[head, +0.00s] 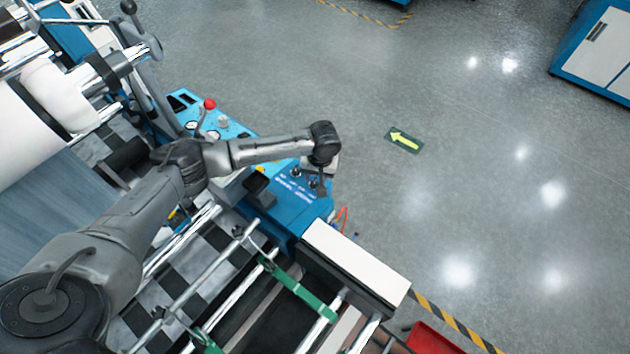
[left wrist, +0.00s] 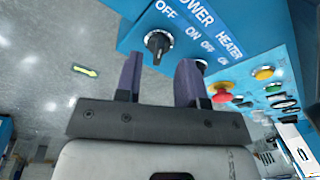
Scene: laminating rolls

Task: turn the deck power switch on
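The deck power switch (left wrist: 158,45) is a black rotary knob on a blue panel, under the lettering POWER with OFF to its left and ON to its right. I cannot clearly tell its pointer's setting. My left gripper (left wrist: 159,76) is open, its two purple fingers apart with nothing between them. In the left wrist view the knob shows just beyond the gap between the fingertips, apparently not touched. In the head view my left gripper (head: 321,186) is over the right end of the blue control panel (head: 285,200), partly hidden by the wrist. My right gripper is out of view.
A second black knob, the heater switch (left wrist: 198,62), sits close beside the right finger. A red button (left wrist: 221,92) and a yellow one (left wrist: 264,73) are farther right. A white-topped block (head: 355,262) stands near the panel. The floor to the right is open.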

